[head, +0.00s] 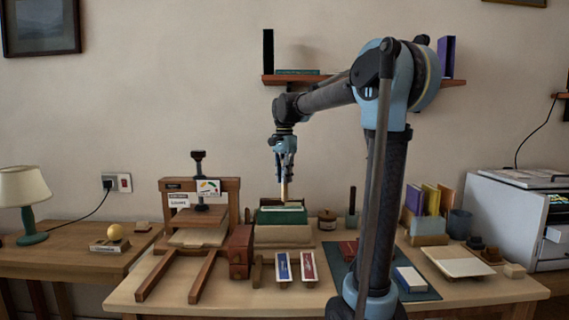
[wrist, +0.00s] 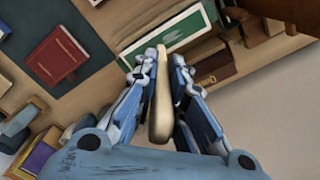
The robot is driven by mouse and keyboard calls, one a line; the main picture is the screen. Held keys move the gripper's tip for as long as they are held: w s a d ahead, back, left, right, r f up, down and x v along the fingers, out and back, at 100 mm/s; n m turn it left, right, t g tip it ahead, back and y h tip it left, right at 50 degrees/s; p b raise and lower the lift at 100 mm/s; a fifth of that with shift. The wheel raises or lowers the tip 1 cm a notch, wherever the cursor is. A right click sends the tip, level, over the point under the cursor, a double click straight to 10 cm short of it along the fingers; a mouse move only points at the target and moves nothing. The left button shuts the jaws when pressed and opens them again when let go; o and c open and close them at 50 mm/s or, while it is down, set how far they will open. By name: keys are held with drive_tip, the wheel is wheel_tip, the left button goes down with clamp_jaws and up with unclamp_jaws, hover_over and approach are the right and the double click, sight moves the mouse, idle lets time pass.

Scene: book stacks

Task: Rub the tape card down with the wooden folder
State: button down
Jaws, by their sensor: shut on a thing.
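My gripper (head: 284,158) is shut on the wooden folder (head: 284,189), a pale slim stick that points down from the fingers. In the wrist view the folder (wrist: 160,112) lies between the two blue fingers (wrist: 164,58). Its lower end in the head view is above or at a green item with a pale top (head: 281,207), behind the middle of the bench; contact cannot be told. The green item with a white border also shows in the wrist view (wrist: 178,36). I cannot tell for certain which thing is the tape card.
A wooden press (head: 210,212) stands to the left, with a dark red block (head: 241,252) beside it. Blue (head: 283,268) and red (head: 308,267) narrow items lie at the front. A dark red book (wrist: 57,55) lies on the mat. Upright books (head: 430,200) stand right.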

drive_tip(key=shift+a+r, duration=0.1)
drive_tip(key=shift+r, duration=2.8)
drive_tip(key=shift+f, duration=0.1)
